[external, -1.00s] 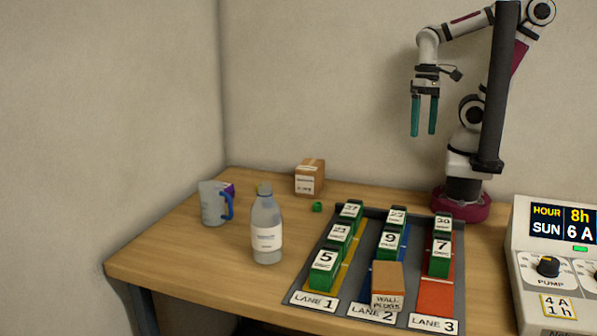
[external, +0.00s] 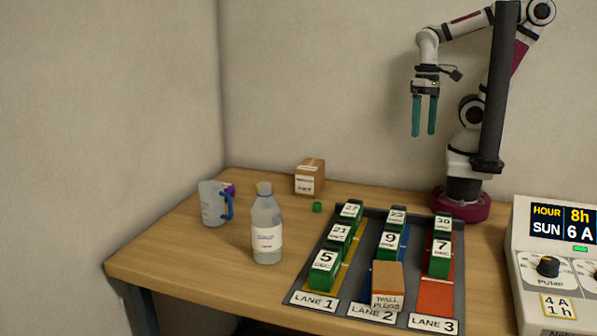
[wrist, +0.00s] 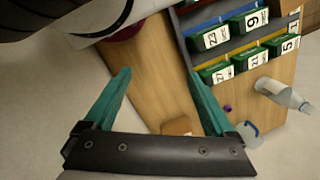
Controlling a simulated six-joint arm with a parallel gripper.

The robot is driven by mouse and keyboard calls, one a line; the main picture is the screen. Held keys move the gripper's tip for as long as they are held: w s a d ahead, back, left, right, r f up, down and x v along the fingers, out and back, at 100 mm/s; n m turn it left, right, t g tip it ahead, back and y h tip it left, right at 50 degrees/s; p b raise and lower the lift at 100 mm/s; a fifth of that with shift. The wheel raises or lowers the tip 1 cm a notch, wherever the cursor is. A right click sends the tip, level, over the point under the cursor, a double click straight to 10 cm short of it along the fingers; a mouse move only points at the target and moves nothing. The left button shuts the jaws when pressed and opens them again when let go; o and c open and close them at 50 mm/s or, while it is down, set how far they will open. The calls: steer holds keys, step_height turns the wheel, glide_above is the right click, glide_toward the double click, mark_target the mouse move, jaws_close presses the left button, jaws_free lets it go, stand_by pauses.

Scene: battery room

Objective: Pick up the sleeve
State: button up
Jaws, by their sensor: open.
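No object is clearly marked as a sleeve. A tan cardboard piece labelled WALL PLUGS (external: 387,280) sits at the near end of lane 2 on the grey lane tray (external: 459,270); it may be the sleeve, but I cannot tell. My gripper (external: 424,134) is open and empty, teal fingers pointing down, high above the back of the table and well away from that piece. In the wrist view my gripper (wrist: 160,74) has its fingers spread with nothing between the tips.
Several numbered green boxes (external: 323,270) stand in the lanes. A bottle (external: 267,240), mug (external: 213,205), purple item (external: 229,187), small green piece (external: 317,207) and brown box (external: 309,178) are to the left. A control panel (external: 560,250) stands at right. The table's front left is clear.

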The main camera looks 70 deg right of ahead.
steer(key=shift+c, duration=1.2)
steer(key=n+h, duration=0.2)
steer(key=n, duration=2.1)
glide_above(317, 207)
steer(key=d, duration=0.2)
step_height(317, 207, down, 5)
steer(key=shift+n, duration=0.5)
steer(key=f, duration=1.6)
steer(key=shift+w+a+f, duration=0.15)
steer(key=shift+a, duration=0.2)
